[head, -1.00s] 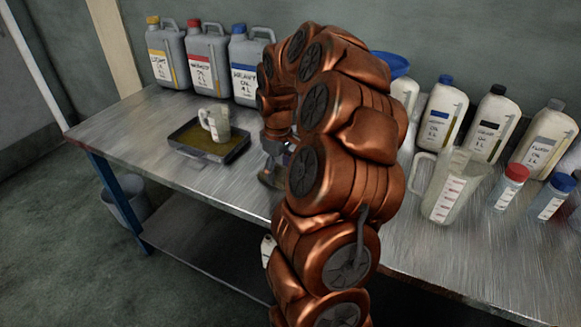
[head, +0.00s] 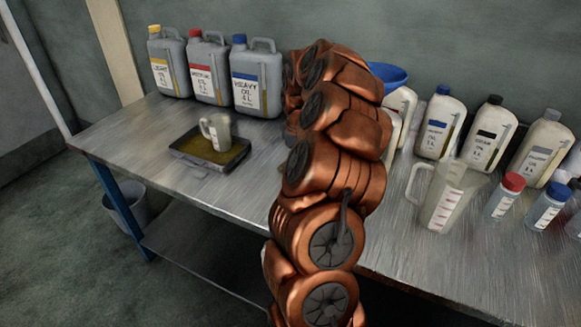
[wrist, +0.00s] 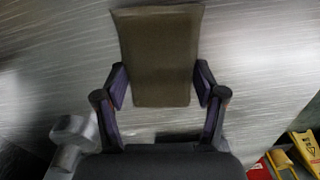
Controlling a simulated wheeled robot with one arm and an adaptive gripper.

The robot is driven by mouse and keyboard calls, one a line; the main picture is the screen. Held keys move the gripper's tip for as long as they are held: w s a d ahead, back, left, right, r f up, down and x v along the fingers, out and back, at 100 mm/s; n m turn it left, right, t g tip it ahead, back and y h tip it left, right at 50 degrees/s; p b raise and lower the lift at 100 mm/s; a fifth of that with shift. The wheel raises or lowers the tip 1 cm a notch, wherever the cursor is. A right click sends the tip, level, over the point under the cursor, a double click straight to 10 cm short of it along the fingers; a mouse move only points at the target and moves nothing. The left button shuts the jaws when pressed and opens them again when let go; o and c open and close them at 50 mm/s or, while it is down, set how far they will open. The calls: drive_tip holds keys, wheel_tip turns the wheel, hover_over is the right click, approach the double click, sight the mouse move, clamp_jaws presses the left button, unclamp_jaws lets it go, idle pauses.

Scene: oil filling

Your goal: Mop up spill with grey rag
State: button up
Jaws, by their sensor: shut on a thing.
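My gripper (wrist: 161,84) is in the wrist view, its fingers on either side of a flat, brownish-grey rectangular cloth that looks like the rag (wrist: 156,50). It is shut on this rag, which extends beyond the fingertips over the brushed metal tabletop. I cannot tell whether the rag touches the table. In the head view my arm hides the gripper and the rag. No spill on the table can be made out clearly; the area behind my arm is hidden.
A dark tray (head: 184,157) with yellowish oil holds a measuring jug (head: 218,131) on the metal table (head: 130,140). Oil canisters (head: 258,80) stand behind it. Bottles (head: 440,122) and a larger jug (head: 440,195) stand at right. A yellow sign (wrist: 306,148) shows low right in the wrist view.

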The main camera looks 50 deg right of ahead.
drive_tip(key=shift+d, duration=0.3)
drive_tip(key=shift+s+a+b, duration=0.35)
drive_tip(key=shift+a+b, duration=0.1)
drive_tip(key=shift+a, duration=0.4)
drive_tip(key=shift+s+a+b, duration=0.35)
drive_tip(key=shift+a+b, duration=0.1)
drive_tip(key=shift+a, duration=0.4)
drive_tip(key=shift+s+a+b, duration=0.35)
drive_tip(key=shift+a+b, duration=0.1)
drive_tip(key=shift+a, duration=0.4)
wheel_tip(320, 180, up, 7)
drive_tip(key=p, duration=0.2)
